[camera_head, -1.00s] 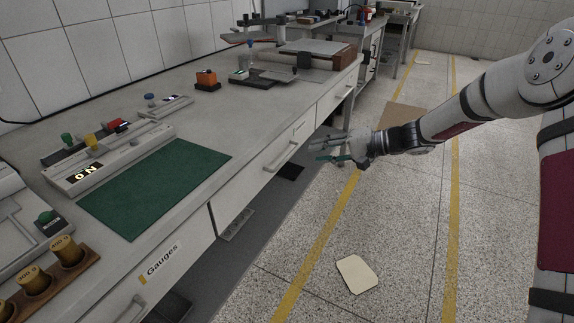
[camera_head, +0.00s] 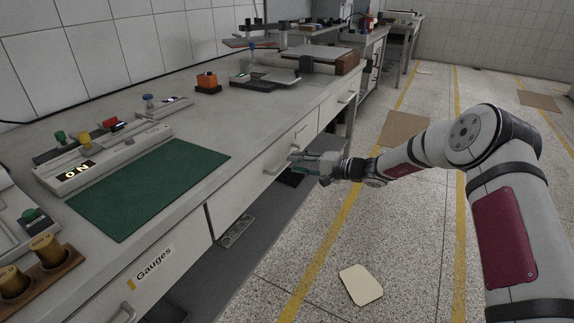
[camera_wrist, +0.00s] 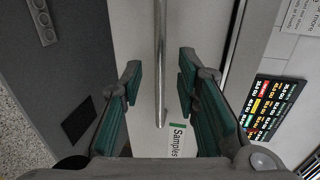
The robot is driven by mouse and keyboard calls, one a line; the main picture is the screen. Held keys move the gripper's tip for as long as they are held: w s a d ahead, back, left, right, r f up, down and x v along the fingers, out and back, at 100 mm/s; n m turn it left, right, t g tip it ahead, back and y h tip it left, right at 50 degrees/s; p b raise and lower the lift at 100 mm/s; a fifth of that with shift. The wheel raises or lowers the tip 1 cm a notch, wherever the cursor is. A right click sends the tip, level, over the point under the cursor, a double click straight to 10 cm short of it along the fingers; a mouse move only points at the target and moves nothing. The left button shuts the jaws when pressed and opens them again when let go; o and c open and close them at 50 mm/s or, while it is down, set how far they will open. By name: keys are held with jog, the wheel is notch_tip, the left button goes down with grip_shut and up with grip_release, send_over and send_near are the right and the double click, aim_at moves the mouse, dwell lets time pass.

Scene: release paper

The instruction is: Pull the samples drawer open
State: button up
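The samples drawer (camera_head: 238,196) is a pale grey front under the bench edge and looks shut. In the wrist view its white label (camera_wrist: 176,141) reads "Samples". Its metal bar handle (camera_wrist: 160,60) runs lengthwise through the middle of the wrist view. In the head view the handle (camera_head: 274,166) is partly hidden by my fingers. My gripper (camera_head: 298,163) is open in front of the drawer, with its green-padded fingers on either side of the handle. Gaps show between the pads and the bar, so it is not gripped.
The Gauges drawer (camera_head: 150,280) is at the front left, and another drawer (camera_head: 338,100) lies farther along. A green mat (camera_head: 150,187) and several instruments lie on the bench. The speckled floor (camera_head: 400,240) beside the bench is mostly open, with a pale sheet (camera_head: 361,285) on it.

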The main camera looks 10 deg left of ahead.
aim_at(287, 162)
jog(key=shift+b+x, duration=0.3)
jog(key=shift+x, duration=1.9)
grip_shut()
